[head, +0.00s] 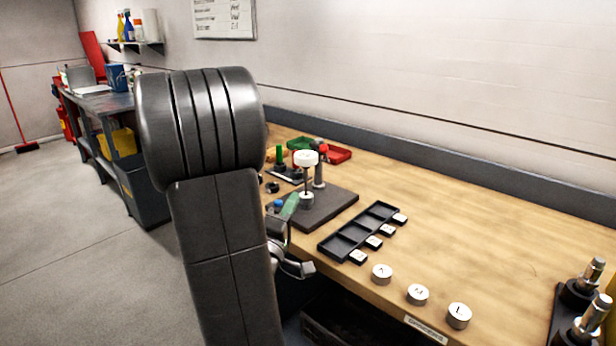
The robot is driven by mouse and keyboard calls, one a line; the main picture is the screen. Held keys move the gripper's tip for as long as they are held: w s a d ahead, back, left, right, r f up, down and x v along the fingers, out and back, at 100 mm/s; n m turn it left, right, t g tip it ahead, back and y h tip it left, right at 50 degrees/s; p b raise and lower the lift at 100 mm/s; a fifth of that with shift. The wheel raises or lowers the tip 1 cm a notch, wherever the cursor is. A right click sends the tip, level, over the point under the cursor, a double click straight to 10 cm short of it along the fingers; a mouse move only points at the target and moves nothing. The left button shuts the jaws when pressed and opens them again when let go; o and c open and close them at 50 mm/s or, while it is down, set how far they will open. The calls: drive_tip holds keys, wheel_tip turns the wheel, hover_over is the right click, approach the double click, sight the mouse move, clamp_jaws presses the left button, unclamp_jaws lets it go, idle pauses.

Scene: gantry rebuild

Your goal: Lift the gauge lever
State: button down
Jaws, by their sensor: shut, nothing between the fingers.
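The gauge stand is a dark base plate (328,211) on the wooden bench with a grey post (319,172). A white round gauge head (305,158) sits beside the post, on a thin stem above a small silver cylinder (306,199). I cannot clearly make out the lever. A green piece (290,207) and a blue piece show at the plate's left side; I cannot tell what they belong to. My gripper (305,270) is partly hidden behind my own dark arm. It is shut and empty, low at the bench's front edge, in front of the plate and apart from the gauge head.
A black compartment tray (345,243) lies right of the stand, with several small labelled blocks along it. Three silver lettered cylinders (418,294) stand near the front edge. Metal posts (590,300) stand far right. A red bin (338,154) is behind. The bench's right middle is clear.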

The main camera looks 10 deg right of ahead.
drive_tip(key=h, duration=0.2)
drive_tip(key=p, duration=0.2)
approach(322, 152)
drive_tip(key=shift+h, duration=0.3)
drive_tip(key=x, duration=0.6)
drive_tip(key=shift+w+d, duration=0.2)
drive_tip(key=shift+w, duration=0.2)
drive_tip(key=shift+r, duration=0.15)
